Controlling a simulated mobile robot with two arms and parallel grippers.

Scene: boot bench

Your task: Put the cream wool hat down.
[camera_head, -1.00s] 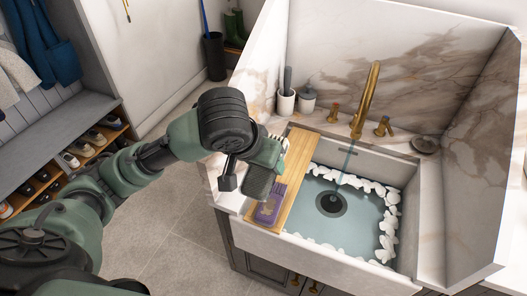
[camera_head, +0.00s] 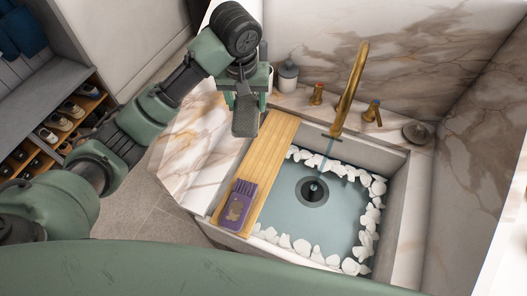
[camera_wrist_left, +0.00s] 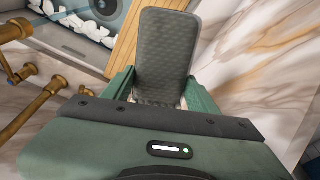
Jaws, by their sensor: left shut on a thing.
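My left gripper (camera_head: 244,100) is shut on a grey, textured, rounded flat thing (camera_head: 246,122). It hangs down near the back end of the wooden board beside the sink. In the left wrist view the grey thing (camera_wrist_left: 164,55) sits between the two green fingers of the gripper (camera_wrist_left: 158,88). I cannot tell whether it touches the counter. It does not look like a cream wool hat, and I see no such hat in these frames. My right gripper is not in view.
The wooden board (camera_head: 262,168) lies across the left side of the sink, with a purple item (camera_head: 237,205) at its front end. The basin holds water (camera_head: 335,215) edged by white lumps. Brass tap (camera_head: 350,90) and handles stand behind. Bare marble counter (camera_head: 200,150) lies left of the board.

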